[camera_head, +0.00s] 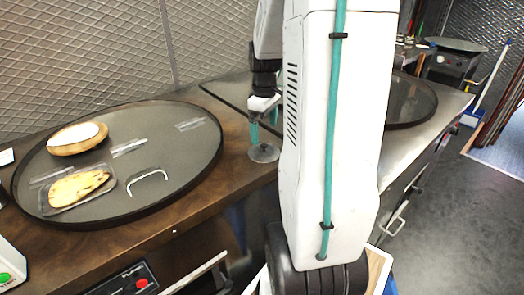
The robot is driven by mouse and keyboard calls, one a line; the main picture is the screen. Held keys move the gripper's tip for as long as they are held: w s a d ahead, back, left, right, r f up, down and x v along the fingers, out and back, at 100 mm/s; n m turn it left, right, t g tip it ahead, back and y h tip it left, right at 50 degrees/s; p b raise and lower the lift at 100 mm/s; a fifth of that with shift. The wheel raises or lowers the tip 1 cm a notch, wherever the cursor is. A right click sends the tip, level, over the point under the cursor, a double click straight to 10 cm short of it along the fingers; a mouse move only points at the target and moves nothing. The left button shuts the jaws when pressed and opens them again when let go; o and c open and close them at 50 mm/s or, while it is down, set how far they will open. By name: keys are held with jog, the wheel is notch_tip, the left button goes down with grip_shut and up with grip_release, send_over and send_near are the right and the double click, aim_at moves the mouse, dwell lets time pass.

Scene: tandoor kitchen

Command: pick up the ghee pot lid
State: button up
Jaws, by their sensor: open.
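A small round grey disc (264,153), which looks like the ghee pot lid, lies on the brown wooden counter just right of the big round tray. My gripper (262,136) points down right above it, with teal fingers apart. The fingertips overlap the disc's upper part in the picture; I cannot tell whether they touch it. The disc's knob, if any, is hidden or too small to make out. No ghee pot can be clearly identified.
A mesh wall (90,60) stands behind. My arm hides the middle.

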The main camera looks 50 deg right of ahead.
aim_at(264, 145)
jog(key=f, duration=0.6)
jog(key=shift+s+a+f, duration=0.15)
jog(key=shift+a+f, duration=0.1)
jog(key=c, duration=0.9)
jog(key=shift+c, duration=0.2)
